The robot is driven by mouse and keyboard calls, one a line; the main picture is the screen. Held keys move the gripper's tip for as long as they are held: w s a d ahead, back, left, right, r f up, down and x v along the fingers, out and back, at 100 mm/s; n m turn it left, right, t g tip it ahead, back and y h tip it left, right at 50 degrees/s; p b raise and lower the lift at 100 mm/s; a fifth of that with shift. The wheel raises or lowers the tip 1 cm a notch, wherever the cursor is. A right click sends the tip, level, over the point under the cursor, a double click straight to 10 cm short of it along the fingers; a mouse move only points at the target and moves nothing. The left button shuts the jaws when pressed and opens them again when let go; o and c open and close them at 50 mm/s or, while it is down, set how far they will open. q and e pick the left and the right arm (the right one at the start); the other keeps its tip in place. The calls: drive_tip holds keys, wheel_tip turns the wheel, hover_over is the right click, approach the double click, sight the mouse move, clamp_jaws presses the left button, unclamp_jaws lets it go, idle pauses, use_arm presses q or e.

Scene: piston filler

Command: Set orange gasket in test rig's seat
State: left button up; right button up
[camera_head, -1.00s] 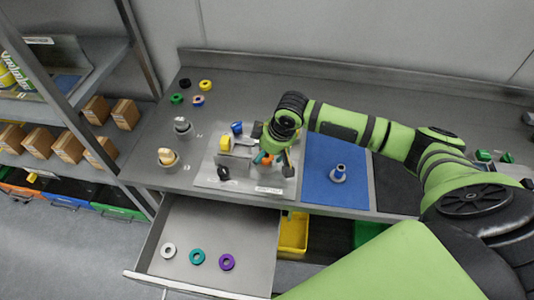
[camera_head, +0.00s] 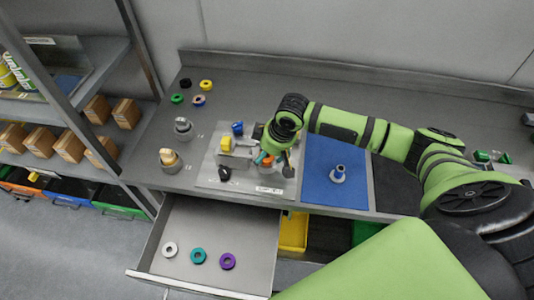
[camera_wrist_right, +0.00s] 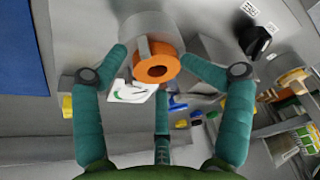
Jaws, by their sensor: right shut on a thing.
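The orange gasket (camera_wrist_right: 155,67) is a thick ring between the fingertips of my right gripper (camera_wrist_right: 153,58) in the right wrist view. A pale grey round part (camera_wrist_right: 147,25) lies directly behind it; I cannot tell whether the gasket is seated against it. In the head view my right gripper (camera_head: 268,160) is low over the right side of the test rig, hiding the seat and most of the gasket. The rig's grey base plate (camera_head: 208,178) carries a yellow block (camera_head: 224,145), a blue part (camera_head: 237,128) and a black knob (camera_head: 224,173). My left gripper is not in view.
A blue mat (camera_head: 320,190) with a blue-topped fitting (camera_head: 338,174) lies right of the rig. An open drawer (camera_head: 200,285) below holds white, teal and purple rings. Two stands (camera_head: 170,161) (camera_head: 183,128) and several small rings are left of the rig.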

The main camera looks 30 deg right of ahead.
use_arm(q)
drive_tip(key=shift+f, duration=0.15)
use_arm(e)
drive_tip(key=shift+s+d+f+g, duration=0.2)
drive_tip(key=shift+s+f, duration=0.1)
drive_tip(key=shift+f, duration=0.2)
drive_tip(key=shift+s+d+f+g, duration=0.1)
drive_tip(key=shift+s+d+f, duration=0.15)
drive_tip(key=shift+f, duration=0.2)
drive_tip(key=o, duration=1.5)
drive_tip(key=shift+w+d+f, duration=0.1)
drive_tip(key=shift+w+f, duration=0.1)
drive_tip(key=shift+w, duration=0.15)
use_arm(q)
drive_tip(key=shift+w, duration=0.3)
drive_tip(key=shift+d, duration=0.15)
use_arm(e)
drive_tip(key=shift+d+r, duration=0.1)
drive_tip(key=shift+r, duration=0.1)
drive_tip(key=shift+w+a+r, duration=0.1)
drive_tip(key=shift+w+a, duration=0.05)
drive_tip(key=shift+a, duration=0.1)
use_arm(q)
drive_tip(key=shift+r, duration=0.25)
use_arm(e)
drive_tip(key=shift+r, duration=0.1)
